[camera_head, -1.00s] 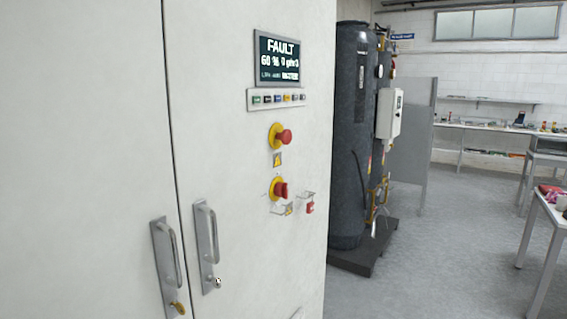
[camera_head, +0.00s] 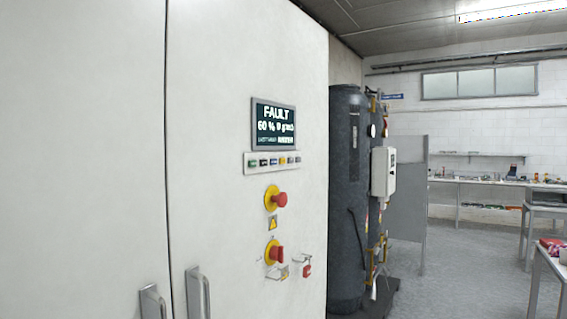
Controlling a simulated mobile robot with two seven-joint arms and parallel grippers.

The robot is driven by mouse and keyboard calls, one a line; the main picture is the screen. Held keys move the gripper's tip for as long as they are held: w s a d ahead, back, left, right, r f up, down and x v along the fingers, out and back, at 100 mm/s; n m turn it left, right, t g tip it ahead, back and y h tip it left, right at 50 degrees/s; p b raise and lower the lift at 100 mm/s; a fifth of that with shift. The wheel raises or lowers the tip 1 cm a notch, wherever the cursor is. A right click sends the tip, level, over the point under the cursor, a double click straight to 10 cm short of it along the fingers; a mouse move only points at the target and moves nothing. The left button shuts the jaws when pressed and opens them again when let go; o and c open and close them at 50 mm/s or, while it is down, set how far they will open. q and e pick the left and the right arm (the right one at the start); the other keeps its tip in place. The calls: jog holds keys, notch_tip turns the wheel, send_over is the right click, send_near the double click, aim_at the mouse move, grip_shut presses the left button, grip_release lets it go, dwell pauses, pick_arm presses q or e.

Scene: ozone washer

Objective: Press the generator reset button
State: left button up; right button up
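The white generator cabinet (camera_head: 90,150) fills the left half of the head view. Its dark display (camera_head: 273,125) reads FAULT, 60 % and a g/m3 value. Under it is a strip of several small coloured buttons (camera_head: 272,161); their labels are too small to read, so I cannot tell which one is reset. Below sit a red mushroom button on a yellow ring (camera_head: 277,199) and a red rotary switch on a yellow plate (camera_head: 274,253). Neither of my grippers shows in this view.
Two door handles (camera_head: 197,292) stick out at the lower left. A red padlock (camera_head: 307,270) hangs beside the switch. A dark tank (camera_head: 347,200) stands right of the cabinet. Benches (camera_head: 480,183) line the back wall. Grey floor (camera_head: 450,270) is open at the right.

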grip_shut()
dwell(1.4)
